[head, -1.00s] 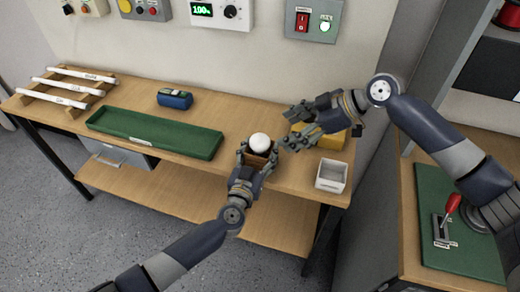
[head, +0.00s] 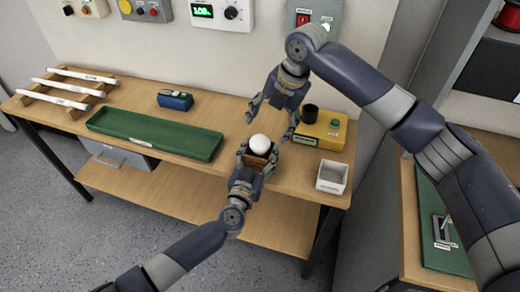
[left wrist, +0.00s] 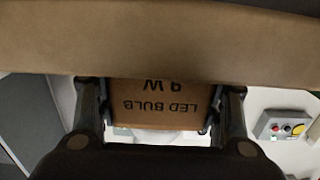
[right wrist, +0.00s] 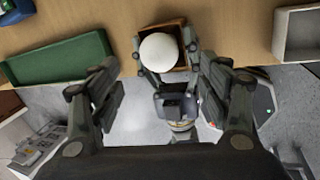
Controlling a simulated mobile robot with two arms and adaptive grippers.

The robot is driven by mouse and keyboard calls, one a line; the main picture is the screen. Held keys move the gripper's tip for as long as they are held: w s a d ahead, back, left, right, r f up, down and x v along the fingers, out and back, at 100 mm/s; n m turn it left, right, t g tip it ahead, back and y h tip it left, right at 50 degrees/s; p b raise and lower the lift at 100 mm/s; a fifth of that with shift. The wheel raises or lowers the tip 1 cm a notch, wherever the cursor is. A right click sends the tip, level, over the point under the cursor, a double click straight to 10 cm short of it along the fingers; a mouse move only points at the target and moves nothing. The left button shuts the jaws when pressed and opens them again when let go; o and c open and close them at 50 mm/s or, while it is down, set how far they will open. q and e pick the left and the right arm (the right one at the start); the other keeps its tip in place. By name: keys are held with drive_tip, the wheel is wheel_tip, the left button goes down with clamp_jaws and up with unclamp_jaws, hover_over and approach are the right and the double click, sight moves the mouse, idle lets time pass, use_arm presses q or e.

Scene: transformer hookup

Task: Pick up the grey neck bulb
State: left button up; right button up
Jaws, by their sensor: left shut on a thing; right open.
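A round white bulb (head: 260,144) stands up out of an open brown box (head: 258,161); its neck is hidden inside the box. The box reads "LED BULB 9 W" in the left wrist view (left wrist: 160,103). My left gripper (head: 256,166) is shut on the box and holds it at the table's front edge. My right gripper (head: 270,125) is open and empty, pointing down above the bulb and apart from it. In the right wrist view the bulb (right wrist: 159,52) shows between and beyond the open fingers.
A yellow tester (head: 322,132) with a black socket stands behind and right of the box. A small white open bin (head: 332,176) is at the table's right end. A long green tray (head: 155,135) lies left, with a blue item (head: 175,100) behind it.

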sight(263, 138)
drive_tip(key=shift+x, duration=3.55)
drive_tip(key=c, duration=1.4)
